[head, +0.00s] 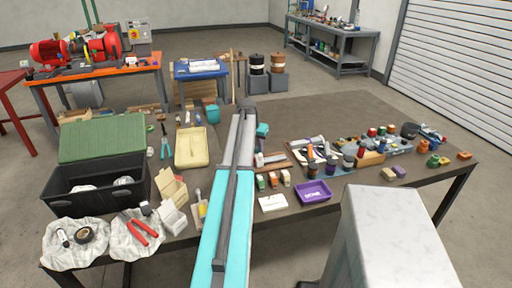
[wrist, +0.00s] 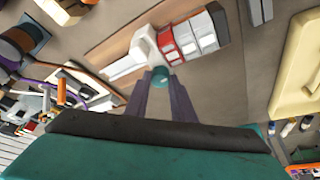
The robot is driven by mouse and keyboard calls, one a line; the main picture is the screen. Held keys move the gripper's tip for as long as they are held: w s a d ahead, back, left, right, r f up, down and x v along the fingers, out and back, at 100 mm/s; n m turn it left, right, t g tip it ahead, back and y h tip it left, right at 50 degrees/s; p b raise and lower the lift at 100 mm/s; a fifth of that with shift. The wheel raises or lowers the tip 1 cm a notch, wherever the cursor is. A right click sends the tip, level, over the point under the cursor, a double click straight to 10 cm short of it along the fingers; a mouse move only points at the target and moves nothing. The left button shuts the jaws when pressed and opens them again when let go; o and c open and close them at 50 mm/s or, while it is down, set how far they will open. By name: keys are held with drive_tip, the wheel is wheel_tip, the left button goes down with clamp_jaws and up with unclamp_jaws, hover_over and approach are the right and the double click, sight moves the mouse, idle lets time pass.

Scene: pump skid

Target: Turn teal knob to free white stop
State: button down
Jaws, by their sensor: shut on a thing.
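The teal knob (wrist: 160,76) is small and round and sits at the tips of my gripper (wrist: 160,84), whose two purple fingers close on it from both sides. Just beyond the knob is a white piece (wrist: 145,48), which may be the white stop. It touches a row of red, white and grey blocks (wrist: 191,38) and has a pale bar (wrist: 124,66) beside it. All of these lie on a brown wooden board (wrist: 105,45). In the head view the board (head: 279,165) is partly hidden by my arm, and the knob cannot be made out.
A cream tray (head: 191,150) stands left of my arm, and a purple tray (head: 314,191) is in front of the board. Bottles and small parts (head: 345,160) crowd the right. A black toolbox (head: 100,205) stands at the left. The back right of the table is clear.

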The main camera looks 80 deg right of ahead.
drive_tip(key=n, duration=0.1)
drive_tip(key=n+t, duration=0.1)
drive_tip(key=n, duration=0.2)
drive_tip(key=shift+s+t, duration=0.25)
drive_tip(key=shift+t, duration=0.05)
drive_tip(key=n, duration=0.2)
drive_tip(key=n+t+b, duration=0.1)
drive_tip(key=n, duration=0.1)
drive_tip(key=shift+s+d+n+t+y, duration=0.1)
drive_tip(key=shift+n+t+y, duration=0.2)
drive_tip(key=n+t+b, duration=0.1)
drive_tip(key=n, duration=0.3)
drive_tip(key=shift+s+d+y, duration=0.1)
drive_tip(key=shift+d+y, duration=0.05)
drive_tip(key=shift+y, duration=0.25)
drive_tip(key=shift+n+t+y+b, duration=0.45)
drive_tip(key=shift+n+y, duration=0.25)
drive_tip(key=shift+n, duration=1.3)
drive_tip(key=c, duration=1.5)
unclamp_jaws()
drive_tip(key=shift+r, duration=0.1)
